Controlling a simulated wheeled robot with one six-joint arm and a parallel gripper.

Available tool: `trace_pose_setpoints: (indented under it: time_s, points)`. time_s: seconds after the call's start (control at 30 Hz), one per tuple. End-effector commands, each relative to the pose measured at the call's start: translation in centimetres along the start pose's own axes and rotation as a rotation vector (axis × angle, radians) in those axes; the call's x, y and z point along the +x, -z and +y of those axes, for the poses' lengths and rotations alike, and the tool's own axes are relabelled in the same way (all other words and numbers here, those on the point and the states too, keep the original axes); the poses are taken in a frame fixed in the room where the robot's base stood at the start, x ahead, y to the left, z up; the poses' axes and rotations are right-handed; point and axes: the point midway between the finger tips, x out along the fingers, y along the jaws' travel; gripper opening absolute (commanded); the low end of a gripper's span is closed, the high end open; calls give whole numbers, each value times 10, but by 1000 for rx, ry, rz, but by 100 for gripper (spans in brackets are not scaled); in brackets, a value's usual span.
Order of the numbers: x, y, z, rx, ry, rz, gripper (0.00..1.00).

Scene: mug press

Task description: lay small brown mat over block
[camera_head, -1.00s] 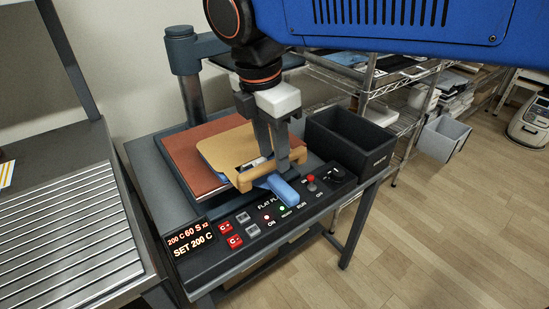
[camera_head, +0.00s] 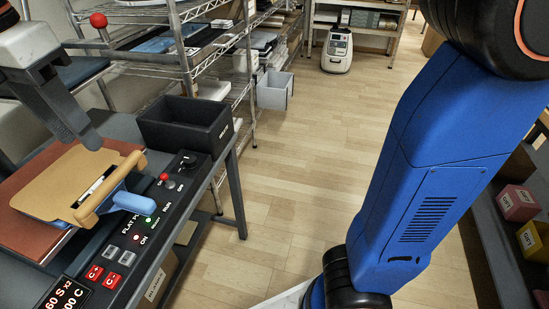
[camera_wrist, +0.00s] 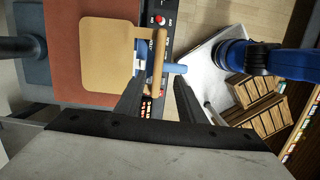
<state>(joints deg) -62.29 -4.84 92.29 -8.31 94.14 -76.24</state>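The small brown mat (camera_head: 65,180), light tan, lies flat on a larger reddish-brown pad (camera_head: 22,238) on the press. It has a wooden bar handle (camera_head: 108,188) along its front side. A blue edge shows beneath the mat, and a blue handle (camera_head: 134,202) sticks out below the wooden one. In the wrist view the mat (camera_wrist: 106,55) lies beyond my fingers. My gripper (camera_wrist: 162,80) is open and empty, its fingers spread to either side of the wooden handle's near end. In the head view my gripper (camera_head: 88,140) is above the mat, partly cut off. I cannot make out the block.
A black bin (camera_head: 185,122) stands at the press table's far corner. The control panel (camera_head: 140,215) with buttons and a knob runs along the front. Wire shelves (camera_head: 200,50) stand behind. A shelf with small boxes (camera_head: 518,203) is at the right. The floor between is clear.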

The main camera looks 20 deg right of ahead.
Motion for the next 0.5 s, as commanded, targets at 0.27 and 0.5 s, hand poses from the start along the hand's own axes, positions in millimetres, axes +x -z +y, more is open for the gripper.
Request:
trace_pose_setpoints:
  time_s: [0.27, 0.5]
  points:
    - [32, -76, -38, 365, -36, 33, 35]
    - [73, -140, -91, 779, -78, 72, 35]
